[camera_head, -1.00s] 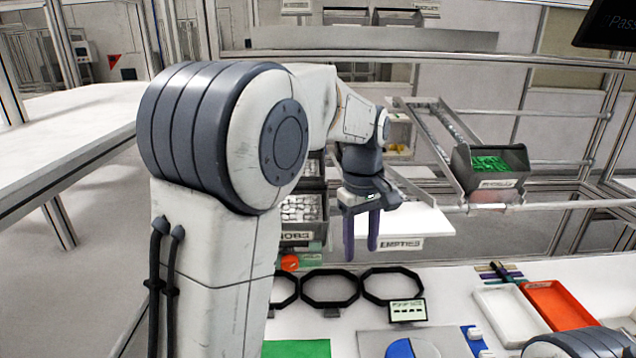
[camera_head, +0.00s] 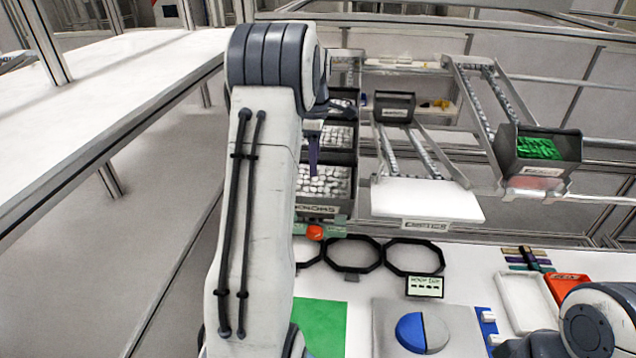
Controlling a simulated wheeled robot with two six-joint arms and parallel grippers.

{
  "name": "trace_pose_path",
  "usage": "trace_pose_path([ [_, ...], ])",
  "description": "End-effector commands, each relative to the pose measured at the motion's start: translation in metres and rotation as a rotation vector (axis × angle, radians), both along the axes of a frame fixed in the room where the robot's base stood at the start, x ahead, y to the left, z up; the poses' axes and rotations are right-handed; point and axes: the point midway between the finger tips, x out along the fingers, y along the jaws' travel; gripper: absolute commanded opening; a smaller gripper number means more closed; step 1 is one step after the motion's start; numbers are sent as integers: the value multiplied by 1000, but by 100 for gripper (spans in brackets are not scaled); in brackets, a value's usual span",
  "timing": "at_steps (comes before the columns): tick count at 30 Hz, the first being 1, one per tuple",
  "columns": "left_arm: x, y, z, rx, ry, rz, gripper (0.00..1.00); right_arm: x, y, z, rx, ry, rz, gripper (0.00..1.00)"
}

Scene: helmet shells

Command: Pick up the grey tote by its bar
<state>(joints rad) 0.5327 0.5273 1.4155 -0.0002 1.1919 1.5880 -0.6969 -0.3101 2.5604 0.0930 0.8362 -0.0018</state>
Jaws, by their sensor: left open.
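Several dark grey totes are in view, and I cannot tell which one is meant. One grey tote (camera_head: 394,107) sits at the far end of the middle roller rail, its contents hidden. Another grey tote (camera_head: 542,163) holding green parts sits on the right rail. Grey totes with white parts (camera_head: 323,184) are stacked at the left of the rails. My left gripper (camera_head: 313,155) hangs in front of this stack, mostly hidden by my own arm. One purple finger shows, pointing down; it is open and I see nothing held. My right gripper is out of view.
A white board marked EMPTIES (camera_head: 425,200) is at the front of the middle rail. Black ring frames (camera_head: 415,257), a small sign (camera_head: 425,287), a white tray (camera_head: 527,302) and a red tray (camera_head: 568,290) lie on the white bench. A long white table (camera_head: 100,90) runs along the left.

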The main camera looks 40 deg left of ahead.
Motion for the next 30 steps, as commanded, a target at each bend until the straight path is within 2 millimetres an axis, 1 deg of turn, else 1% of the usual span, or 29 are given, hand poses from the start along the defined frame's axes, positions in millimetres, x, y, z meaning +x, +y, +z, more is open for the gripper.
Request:
trace_pose_path([
  [1, 0, -3, -5, -4, 7, -2, 52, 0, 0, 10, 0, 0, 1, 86],
  [3, 1, -5, -15, -4, 6, -2, 52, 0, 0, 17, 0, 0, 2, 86],
  [7, 1, -3, -33, -2, 3, -1, 52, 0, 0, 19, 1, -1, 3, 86],
  [10, 2, -3, -37, 0, 0, 0, 52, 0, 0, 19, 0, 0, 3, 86],
  [15, 2, -3, -38, 0, 0, 0, 52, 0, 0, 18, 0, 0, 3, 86],
  [16, 2, -3, -38, 0, 0, 0, 48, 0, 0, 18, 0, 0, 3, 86],
  [17, 2, -2, -38, 0, 0, 0, 37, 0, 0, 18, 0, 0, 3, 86],
  [18, 2, -2, -38, 0, 0, 0, 22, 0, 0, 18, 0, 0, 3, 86],
  [20, 2, -2, -38, 0, 0, 0, 0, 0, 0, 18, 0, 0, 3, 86],
  [30, 1, -2, -38, -1, 1, 0, 0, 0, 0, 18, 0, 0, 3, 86],
])
